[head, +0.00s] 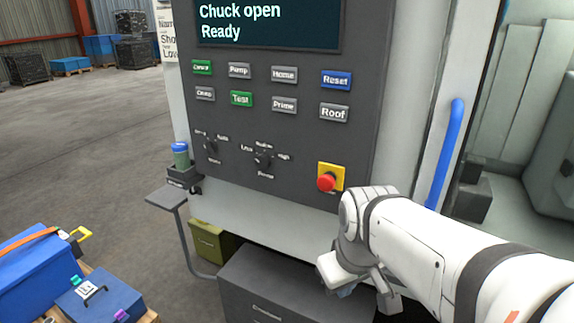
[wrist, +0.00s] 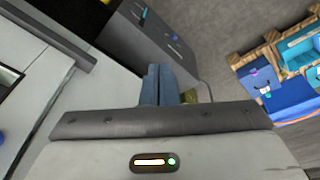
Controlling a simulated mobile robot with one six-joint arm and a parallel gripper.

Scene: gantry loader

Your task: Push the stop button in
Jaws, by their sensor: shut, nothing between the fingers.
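The stop button (head: 326,182) is a red mushroom head on a yellow square plate (head: 337,171), at the lower right of the dark control panel (head: 310,134). It stands out from the plate. My gripper (head: 345,291) is below and slightly right of the button in the head view, apart from it, in front of a dark grey cabinet. Its fingertips are partly hidden by the wrist there. In the wrist view the blue-grey fingers (wrist: 161,72) are together with nothing between them. The button is not in the wrist view.
The panel has several labelled keys, two rotary knobs (head: 262,159) and a display (head: 268,22) reading "Chuck open, Ready". A blue handle (head: 445,153) stands right of the panel. A small shelf (head: 166,198) juts out left. Blue toolboxes (head: 38,265) lie at lower left.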

